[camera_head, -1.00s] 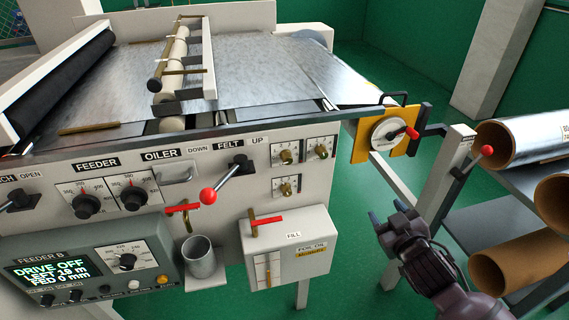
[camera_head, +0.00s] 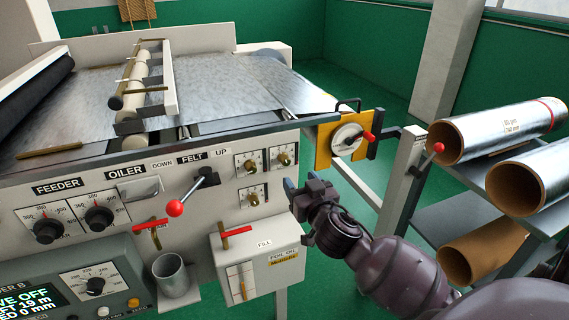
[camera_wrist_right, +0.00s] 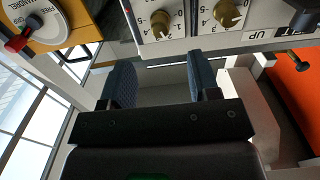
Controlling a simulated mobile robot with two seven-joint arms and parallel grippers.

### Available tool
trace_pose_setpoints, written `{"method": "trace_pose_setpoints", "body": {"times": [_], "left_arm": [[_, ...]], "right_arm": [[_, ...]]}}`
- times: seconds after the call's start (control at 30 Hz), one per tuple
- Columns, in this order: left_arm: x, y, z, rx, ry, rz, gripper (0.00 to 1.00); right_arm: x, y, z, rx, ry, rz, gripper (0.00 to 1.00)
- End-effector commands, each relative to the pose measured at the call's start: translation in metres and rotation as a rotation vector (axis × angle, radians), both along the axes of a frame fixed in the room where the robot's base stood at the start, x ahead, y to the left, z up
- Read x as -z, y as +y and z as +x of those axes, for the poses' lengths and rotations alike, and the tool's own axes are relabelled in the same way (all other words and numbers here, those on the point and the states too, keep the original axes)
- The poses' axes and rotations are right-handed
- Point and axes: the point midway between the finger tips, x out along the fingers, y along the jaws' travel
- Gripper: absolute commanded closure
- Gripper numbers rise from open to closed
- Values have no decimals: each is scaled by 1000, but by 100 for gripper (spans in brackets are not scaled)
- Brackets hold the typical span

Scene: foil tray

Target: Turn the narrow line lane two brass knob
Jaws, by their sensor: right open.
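Three small brass knobs sit on white dial plates at the right end of the machine's front panel: upper left (camera_head: 249,165), upper right (camera_head: 283,159) and lower (camera_head: 253,198). Their lane labels are too small to read, so I cannot tell which is narrow line lane two. My right gripper (camera_head: 300,187) is open and empty, just right of and below the knobs, apart from them. In the right wrist view its blue fingers (camera_wrist_right: 160,82) stand apart, with one brass knob (camera_wrist_right: 160,23) and another brass knob (camera_wrist_right: 228,14) beyond them, upside down. My left gripper is out of view.
A foil oil box (camera_head: 262,265) with a red lever is below the knobs. A red-balled felt lever (camera_head: 175,208) sticks out to their left. A yellow plate with a white dial (camera_head: 347,138) and red knob is to the right. Foil rolls (camera_head: 500,130) lie on a rack farther right.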

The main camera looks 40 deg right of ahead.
Motion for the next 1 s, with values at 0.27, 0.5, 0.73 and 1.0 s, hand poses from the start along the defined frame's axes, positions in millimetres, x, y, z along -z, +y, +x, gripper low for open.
{"method": "trace_pose_setpoints", "body": {"times": [0.27,0.5,0.73,1.0], "left_arm": [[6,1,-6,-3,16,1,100],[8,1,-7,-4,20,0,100],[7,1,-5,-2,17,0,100],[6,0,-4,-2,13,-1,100]], "right_arm": [[0,-11,46,0,1,-5,44],[1,-18,76,0,2,-3,44],[0,-21,86,0,1,-1,44],[0,-21,86,0,1,-1,47]]}}
